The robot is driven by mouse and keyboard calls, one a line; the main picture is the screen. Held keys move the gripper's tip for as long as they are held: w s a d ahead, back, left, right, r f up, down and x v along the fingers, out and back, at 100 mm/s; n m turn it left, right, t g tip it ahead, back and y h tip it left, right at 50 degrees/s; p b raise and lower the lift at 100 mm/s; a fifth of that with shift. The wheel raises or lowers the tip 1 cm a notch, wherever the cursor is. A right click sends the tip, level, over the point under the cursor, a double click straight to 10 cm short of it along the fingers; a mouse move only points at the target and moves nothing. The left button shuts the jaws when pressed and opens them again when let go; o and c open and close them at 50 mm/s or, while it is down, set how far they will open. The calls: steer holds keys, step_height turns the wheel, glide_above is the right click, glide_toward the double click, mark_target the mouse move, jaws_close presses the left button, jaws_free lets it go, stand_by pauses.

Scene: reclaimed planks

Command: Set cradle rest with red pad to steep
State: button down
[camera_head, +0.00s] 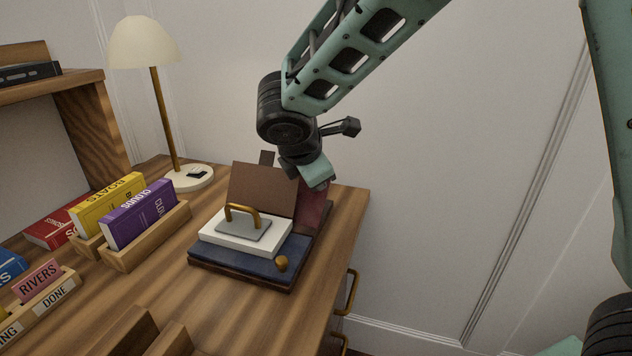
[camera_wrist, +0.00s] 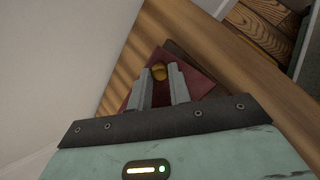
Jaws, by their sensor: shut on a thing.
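The cradle sits on the desk's right end. Its rest with the red pad (camera_head: 312,207) is on the right side, partly hidden behind a brown board and my gripper. The red pad also shows in the wrist view (camera_wrist: 196,82), with a small brass knob (camera_wrist: 158,71) at its edge. My gripper (camera_head: 318,183) reaches down from above and is shut on this knob, one finger on each side. The red pad looks tilted; its exact angle cannot be told. The rest with the blue pad (camera_head: 222,262) lies low at the front left, with its own brass knob (camera_head: 281,263).
On the blue pad lies a white block (camera_head: 212,233) under a grey plate with a brass handle (camera_head: 243,210). The brown board (camera_head: 258,190) stands tilted behind it. A lamp (camera_head: 160,95) and book trays (camera_head: 150,245) are to the left. The wall is close behind.

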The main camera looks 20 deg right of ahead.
steer(key=c, duration=1.3)
jaws_free()
steer(key=p+v, duration=0.3)
steer(key=v, duration=1.4)
steer(key=shift+r, duration=0.25)
steer(key=shift+s+a, duration=0.1)
steer(key=s+d+f+m+g+y, duration=0.25)
steer(key=s+f+m, duration=0.4)
steer(key=s, duration=0.45)
steer(key=s+d+f+m+g+y, duration=0.1)
steer(key=s+f+m+g+y, duration=0.1)
steer(key=s+f+m+g, duration=0.45)
steer(key=s+r+t+p, duration=0.3)
steer(key=s+r+p, duration=0.1)
steer(key=r+p, duration=0.9)
steer(key=shift+r+n+p, duration=0.3)
steer(key=shift+n+p, duration=0.1)
steer(key=shift+p, duration=0.5)
